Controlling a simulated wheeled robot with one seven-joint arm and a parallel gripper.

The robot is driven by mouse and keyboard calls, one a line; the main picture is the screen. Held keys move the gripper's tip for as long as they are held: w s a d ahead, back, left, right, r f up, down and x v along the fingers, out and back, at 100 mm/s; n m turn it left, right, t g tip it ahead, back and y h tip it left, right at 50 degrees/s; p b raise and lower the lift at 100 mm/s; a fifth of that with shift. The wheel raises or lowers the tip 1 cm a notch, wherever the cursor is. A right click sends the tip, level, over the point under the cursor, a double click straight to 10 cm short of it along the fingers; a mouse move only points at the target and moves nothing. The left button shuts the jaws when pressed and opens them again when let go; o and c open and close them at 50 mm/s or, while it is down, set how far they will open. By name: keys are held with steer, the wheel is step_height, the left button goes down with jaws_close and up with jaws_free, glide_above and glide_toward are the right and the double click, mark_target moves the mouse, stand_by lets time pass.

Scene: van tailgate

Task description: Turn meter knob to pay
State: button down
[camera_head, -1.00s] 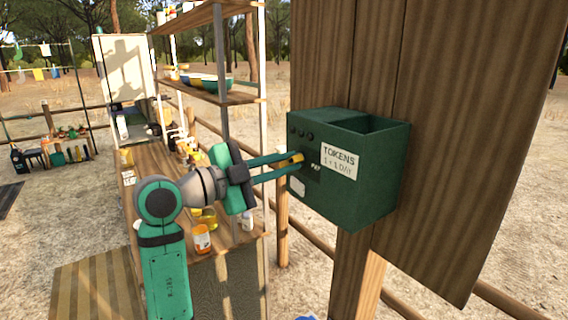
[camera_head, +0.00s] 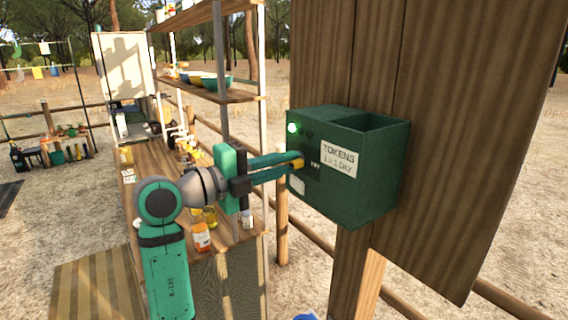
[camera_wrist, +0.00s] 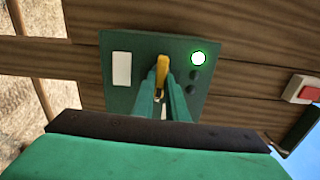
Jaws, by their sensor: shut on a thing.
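The green token meter box (camera_head: 357,200) is mounted on a wooden post, with a white label reading TOKENS. My gripper (camera_head: 297,163) reaches its left face and is shut on the yellow knob (camera_head: 299,160). In the wrist view my gripper (camera_wrist: 161,90) has both fingers around the knob (camera_wrist: 162,68), on the green meter face (camera_wrist: 118,94). A round light (camera_wrist: 198,58) glows green on the face, also seen in the head view (camera_head: 293,128). Two dark lamps sit below it in the wrist view. The knob's lower part is hidden by the fingers.
A wooden shelf unit (camera_head: 245,97) with bowls and jars stands behind my arm. An orange-labelled jar (camera_head: 201,237) sits on its counter. A red-and-white fitting (camera_wrist: 304,90) is at the right edge of the wrist view. Fence rails run behind the post.

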steer(key=shift+f, duration=0.1)
stand_by(0.3)
steer(key=c, duration=1.8)
jaws_free()
steer(key=shift+o, duration=0.2)
steer(key=v, duration=1.1)
